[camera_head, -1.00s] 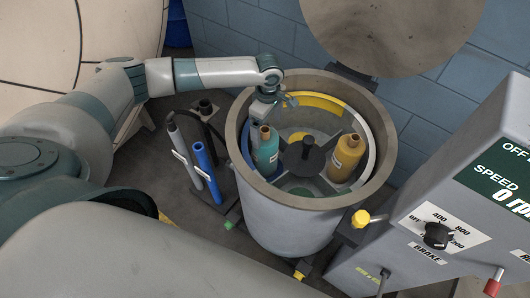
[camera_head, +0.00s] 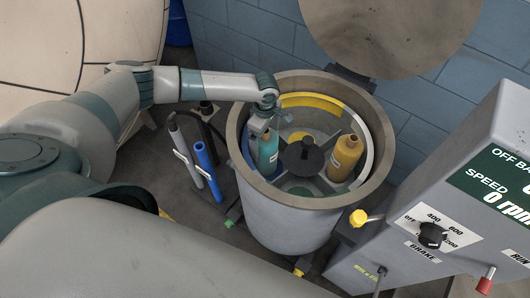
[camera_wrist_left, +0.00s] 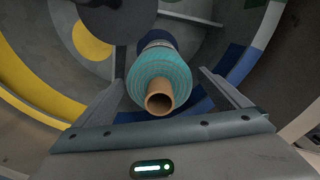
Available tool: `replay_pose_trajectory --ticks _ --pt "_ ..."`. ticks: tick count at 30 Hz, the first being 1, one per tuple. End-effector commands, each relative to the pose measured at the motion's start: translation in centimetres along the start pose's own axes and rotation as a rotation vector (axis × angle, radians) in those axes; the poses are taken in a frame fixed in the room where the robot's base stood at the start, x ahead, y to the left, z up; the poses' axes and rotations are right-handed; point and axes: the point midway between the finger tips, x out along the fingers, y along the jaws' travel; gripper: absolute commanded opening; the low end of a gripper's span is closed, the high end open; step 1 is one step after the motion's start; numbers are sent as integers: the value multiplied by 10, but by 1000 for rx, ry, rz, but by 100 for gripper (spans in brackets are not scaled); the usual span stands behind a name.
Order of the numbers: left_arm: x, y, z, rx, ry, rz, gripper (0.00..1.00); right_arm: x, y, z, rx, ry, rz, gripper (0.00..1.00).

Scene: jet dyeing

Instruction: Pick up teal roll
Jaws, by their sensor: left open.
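The teal roll (camera_head: 267,152) stands in the round grey drum on the left side of its inside. In the left wrist view the teal roll (camera_wrist_left: 160,77) shows its wound end and brown core tube, between the two fingers. My left gripper (camera_head: 266,118) is over the drum, just above the top of the teal roll. In the left wrist view the left gripper (camera_wrist_left: 158,90) is open, with one finger on each side of the roll. I cannot tell whether the fingers touch it. My right gripper is not in view.
The drum's rim (camera_head: 376,172) surrounds the roll. A dark hub (camera_head: 304,157) stands in the drum's middle, with a yellow-brown roll (camera_head: 346,158) to its right. Grey (camera_head: 184,150) and blue (camera_head: 208,171) tubes stand outside. A control panel (camera_head: 450,215) is at the right.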

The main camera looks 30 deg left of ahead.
Motion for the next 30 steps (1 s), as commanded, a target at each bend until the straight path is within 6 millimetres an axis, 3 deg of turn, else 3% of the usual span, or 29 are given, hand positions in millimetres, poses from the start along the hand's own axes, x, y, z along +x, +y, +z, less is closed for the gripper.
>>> replay_pose_trajectory --ticks 3,4,13,23,30 --pt "0 0 0 0 0 0 95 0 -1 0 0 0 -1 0" --pt "0 0 0 0 0 0 90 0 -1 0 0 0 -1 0" --pt "0 0 0 0 0 0 18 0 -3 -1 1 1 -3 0" --pt "-3 1 0 0 0 1 18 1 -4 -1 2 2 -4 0" --pt "-25 1 0 1 -1 3 18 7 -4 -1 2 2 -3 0"
